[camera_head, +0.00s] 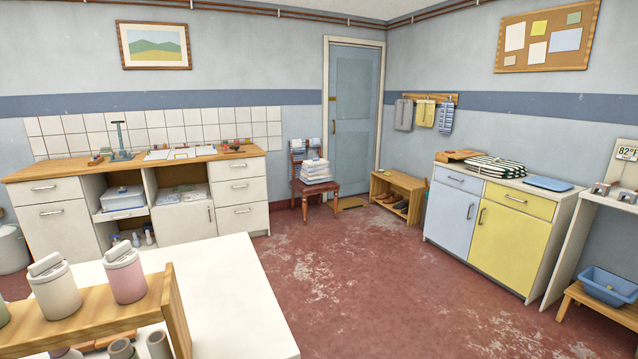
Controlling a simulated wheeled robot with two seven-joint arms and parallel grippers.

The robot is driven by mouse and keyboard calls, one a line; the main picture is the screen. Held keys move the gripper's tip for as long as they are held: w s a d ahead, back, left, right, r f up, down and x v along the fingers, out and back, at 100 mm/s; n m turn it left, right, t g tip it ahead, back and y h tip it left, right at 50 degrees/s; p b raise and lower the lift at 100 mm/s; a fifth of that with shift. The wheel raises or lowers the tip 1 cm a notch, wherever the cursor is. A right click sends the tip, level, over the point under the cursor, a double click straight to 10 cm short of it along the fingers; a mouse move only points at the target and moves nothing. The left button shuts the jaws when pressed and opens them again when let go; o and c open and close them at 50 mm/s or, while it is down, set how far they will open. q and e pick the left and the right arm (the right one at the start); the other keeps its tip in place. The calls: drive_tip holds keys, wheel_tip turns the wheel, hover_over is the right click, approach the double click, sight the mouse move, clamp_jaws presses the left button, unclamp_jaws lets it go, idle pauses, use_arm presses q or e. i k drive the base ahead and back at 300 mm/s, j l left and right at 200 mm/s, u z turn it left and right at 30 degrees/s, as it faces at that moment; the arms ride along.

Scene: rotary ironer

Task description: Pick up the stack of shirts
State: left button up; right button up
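A stack of folded white and pale cloth (314,171), which looks like the shirts, sits on the seat of a brown wooden chair (317,187) by the back wall, left of the blue door. A blue and white checked cloth (304,147) hangs over the chair's back. The stack is far from me across the room and too small to make out each piece. Neither of my grippers is in view.
A white table (235,300) with a wooden rack (95,318) of bottles stands close at left. A long counter (140,170) lines the back wall. A shoe bench (399,190) and a blue-and-yellow cabinet (507,236) stand right. Red floor (350,270) between is clear.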

sight(316, 170)
drive_tip(key=i+l+z, duration=0.55)
drive_tip(key=i, duration=0.25)
drive_tip(key=i+l+z, duration=0.1)
drive_tip(key=i+z, duration=0.15)
drive_tip(key=i, duration=0.2)
drive_tip(key=i+j+u, duration=0.1)
drive_tip(key=i+u, duration=0.3)
drive_tip(key=i, duration=0.15)
drive_tip(key=i+l+u, duration=0.1)
drive_tip(key=i+u, duration=0.3)
drive_tip(key=i+l+u, duration=0.35)
drive_tip(key=i, duration=0.3)
drive_tip(key=i+j+u, duration=0.1)
drive_tip(key=i+j, duration=0.2)
drive_tip(key=i, duration=0.75)
drive_tip(key=i+j+u, duration=0.15)
drive_tip(key=i, duration=0.9)
drive_tip(key=i+j+u, duration=0.1)
drive_tip(key=i, duration=0.95)
